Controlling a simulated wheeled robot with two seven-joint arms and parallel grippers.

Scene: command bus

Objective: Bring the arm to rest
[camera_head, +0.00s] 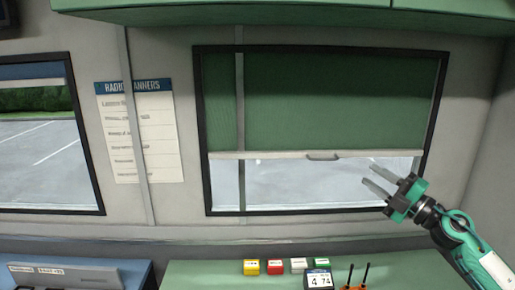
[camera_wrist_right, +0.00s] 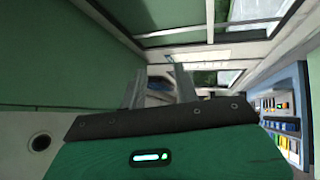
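My right gripper (camera_head: 372,176) is raised in front of the lower right part of the window, with its arm coming in from the right edge. Its two grey fingers point left and stand apart with nothing between them. The right wrist view shows the same gripper (camera_wrist_right: 158,90) with a clear gap between its fingers. My left gripper is not in view.
A green blind (camera_head: 320,100) with a pale bottom bar and a handle (camera_head: 323,157) covers most of the window. Below, a green counter (camera_head: 210,275) holds several small coloured boxes, a dark display showing numbers (camera_head: 319,279) and an orange item with two dark uprights (camera_head: 357,287).

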